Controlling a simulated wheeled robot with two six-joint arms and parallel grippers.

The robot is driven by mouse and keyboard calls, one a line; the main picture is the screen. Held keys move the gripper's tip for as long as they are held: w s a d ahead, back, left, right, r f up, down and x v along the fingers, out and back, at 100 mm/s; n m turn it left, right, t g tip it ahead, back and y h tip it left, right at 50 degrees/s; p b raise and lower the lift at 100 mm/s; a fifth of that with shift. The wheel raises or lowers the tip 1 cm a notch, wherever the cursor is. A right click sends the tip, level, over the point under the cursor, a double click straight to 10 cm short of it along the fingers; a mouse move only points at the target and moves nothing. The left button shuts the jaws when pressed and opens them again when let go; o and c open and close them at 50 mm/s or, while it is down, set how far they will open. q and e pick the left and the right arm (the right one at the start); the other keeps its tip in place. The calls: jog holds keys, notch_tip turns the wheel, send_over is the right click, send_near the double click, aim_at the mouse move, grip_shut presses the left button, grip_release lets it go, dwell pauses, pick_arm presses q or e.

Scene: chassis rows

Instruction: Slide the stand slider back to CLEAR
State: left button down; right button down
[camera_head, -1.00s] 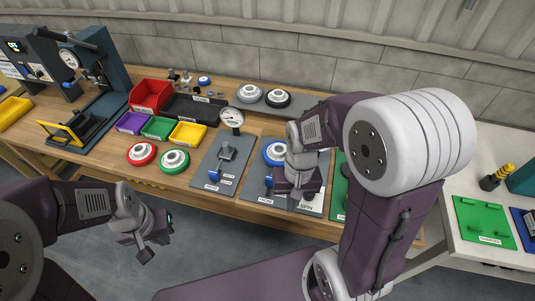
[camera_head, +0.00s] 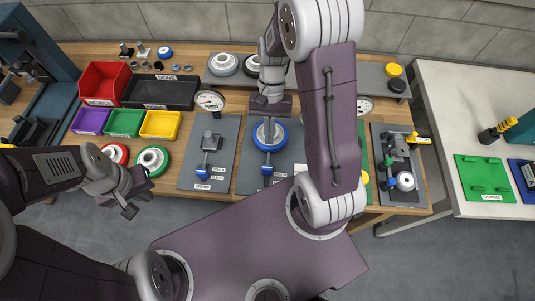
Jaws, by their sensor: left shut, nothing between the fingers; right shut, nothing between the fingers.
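The middle panel (camera_head: 246,178) carries a blue ring (camera_head: 262,143) with a silver centre and a blue handle (camera_head: 267,171) at the front. I cannot read a CLEAR label or tell which part is the stand slider. My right gripper (camera_head: 270,112) is shut and empty, over the back of the blue ring; contact is unclear. My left gripper (camera_head: 133,206) is shut and empty, in front of the bench.
A dial gauge (camera_head: 210,100) stands behind the left panel. Red (camera_head: 104,82), purple (camera_head: 92,120), green (camera_head: 125,122) and yellow (camera_head: 160,124) bins are at the left. My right forearm hides much of a green panel. A fixture panel (camera_head: 407,198) is at the right, beside a white table (camera_head: 445,110).

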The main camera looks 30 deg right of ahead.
aim_at(268, 161)
jog(key=f, duration=0.4)
jog(key=shift+s+a, duration=0.1)
jog(key=shift+a, duration=0.25)
jog(key=x, duration=0.2)
jog(key=b+x, duration=0.1)
jog(key=x, duration=0.1)
jog(key=shift+s+f, duration=0.15)
jog(key=shift+s, duration=0.3)
pick_arm(q)
jog(key=shift+w+f, duration=0.45)
jog(key=shift+f, duration=0.15)
pick_arm(e)
jog(key=shift+w+a+f, duration=0.1)
jog(key=shift+w+f, duration=0.05)
jog(key=shift+f, duration=0.05)
pick_arm(q)
jog(key=shift+s, duration=0.1)
